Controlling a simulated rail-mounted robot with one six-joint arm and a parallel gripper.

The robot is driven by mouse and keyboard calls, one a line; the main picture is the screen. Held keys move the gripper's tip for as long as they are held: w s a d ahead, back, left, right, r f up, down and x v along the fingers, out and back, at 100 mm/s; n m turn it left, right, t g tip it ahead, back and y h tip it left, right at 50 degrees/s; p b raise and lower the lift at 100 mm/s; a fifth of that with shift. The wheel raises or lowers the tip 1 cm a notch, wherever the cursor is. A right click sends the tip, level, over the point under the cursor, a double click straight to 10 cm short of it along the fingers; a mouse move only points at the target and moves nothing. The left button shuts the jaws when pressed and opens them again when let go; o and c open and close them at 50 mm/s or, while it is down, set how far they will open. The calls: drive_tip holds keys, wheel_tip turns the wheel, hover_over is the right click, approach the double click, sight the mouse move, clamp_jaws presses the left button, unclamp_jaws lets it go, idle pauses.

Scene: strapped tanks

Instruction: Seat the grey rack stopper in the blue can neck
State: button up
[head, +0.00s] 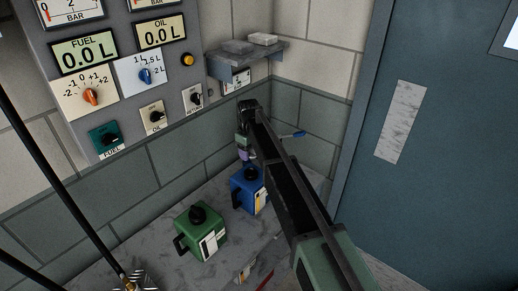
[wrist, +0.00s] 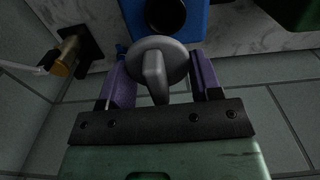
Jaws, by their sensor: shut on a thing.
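The grey stopper (wrist: 154,72) is a round disc with a raised grip tab, held between the purple fingers of my gripper (wrist: 160,78) in the wrist view. The blue can (head: 243,192) stands on the grey bench in the head view. Its dark round neck (wrist: 166,14) shows at the top of the wrist view, just beyond the stopper. The stopper is apart from the neck in that picture, though its height over the can is hard to judge. In the head view my gripper (head: 245,156) is just above the can, and the stopper cannot be made out there.
A green can (head: 201,232) with a black cap stands left of the blue can. A wall shelf (head: 246,61) holds grey blocks above. A blue-handled lever (head: 293,134) sits at the wall on the right. A control panel (head: 120,75) is at the left.

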drive_tip(key=shift+s+a+r, duration=0.1)
drive_tip(key=shift+s+a, duration=0.25)
drive_tip(key=shift+s, duration=0.1)
drive_tip(key=shift+f, duration=0.3)
drive_tip(key=b, duration=0.6)
hover_over(249, 174)
wheel_tip(249, 174, down, 5)
drive_tip(key=shift+f, duration=0.15)
drive_tip(key=shift+f+b, duration=0.9)
drive_tip(key=shift+f, duration=0.15)
idle(0.3)
drive_tip(key=o, duration=1)
drive_tip(key=shift+r, duration=0.1)
drive_tip(key=shift+r, duration=0.1)
